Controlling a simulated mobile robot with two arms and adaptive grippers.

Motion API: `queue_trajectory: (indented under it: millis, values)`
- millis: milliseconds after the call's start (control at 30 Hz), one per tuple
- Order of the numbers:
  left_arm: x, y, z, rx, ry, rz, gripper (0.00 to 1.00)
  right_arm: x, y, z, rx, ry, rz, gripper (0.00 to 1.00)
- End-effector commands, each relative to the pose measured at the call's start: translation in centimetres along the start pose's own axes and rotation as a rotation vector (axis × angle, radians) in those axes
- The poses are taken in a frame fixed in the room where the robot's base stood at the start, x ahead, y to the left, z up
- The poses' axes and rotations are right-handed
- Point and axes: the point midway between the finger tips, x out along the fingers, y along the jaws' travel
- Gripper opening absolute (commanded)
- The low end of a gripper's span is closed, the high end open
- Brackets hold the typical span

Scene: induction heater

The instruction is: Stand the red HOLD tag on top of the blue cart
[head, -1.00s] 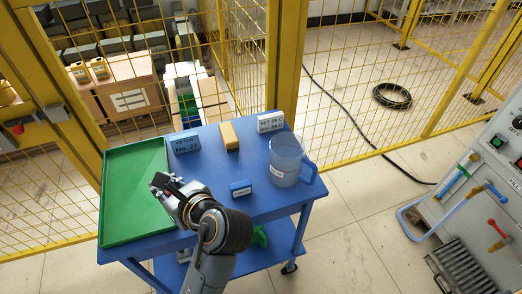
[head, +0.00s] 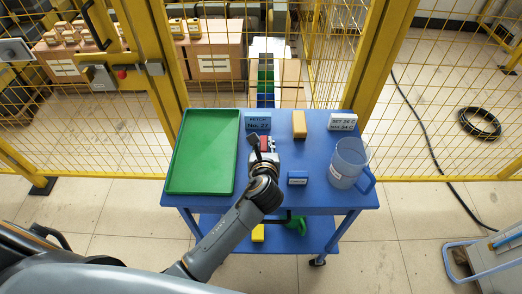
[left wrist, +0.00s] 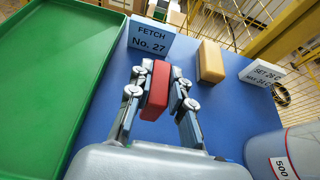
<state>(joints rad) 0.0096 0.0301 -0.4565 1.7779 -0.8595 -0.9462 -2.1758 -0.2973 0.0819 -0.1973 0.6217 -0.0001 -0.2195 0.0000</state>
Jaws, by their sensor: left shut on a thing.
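The red HOLD tag (left wrist: 156,90) shows as a red block between the fingers of my left gripper (left wrist: 158,95) in the left wrist view. No lettering shows on the side I see. In the head view my left gripper (head: 264,150) is over the blue cart (head: 312,195), right of the green tray, with a little of the red tag (head: 267,143) showing. The gripper is shut on the tag. I cannot tell whether the tag's lower edge touches the cart top. My right gripper is not in view.
On the cart are a green tray (head: 202,150), a FETCH No. 27 sign (head: 258,120), a yellow block (head: 299,124), a white sign (head: 342,122), a small blue block (head: 297,178) and a clear jug (head: 347,160). Yellow mesh fencing stands behind. Bare blue surface lies around the gripper.

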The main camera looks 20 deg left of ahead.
Motion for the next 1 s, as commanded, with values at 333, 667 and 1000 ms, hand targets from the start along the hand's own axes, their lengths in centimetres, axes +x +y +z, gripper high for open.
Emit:
queue_trajectory:
  millis: [333,667,1000]
  values:
    - [2.4,1.1,-2.9,0.000,0.003,0.001,0.00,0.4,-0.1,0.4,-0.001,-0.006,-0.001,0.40]
    - [2.9,1.0,-4.1,0.000,-0.001,-0.001,0.00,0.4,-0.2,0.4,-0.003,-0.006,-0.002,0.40]
    - [3.0,1.0,-4.3,0.000,0.000,0.000,0.42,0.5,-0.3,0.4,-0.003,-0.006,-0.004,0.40]
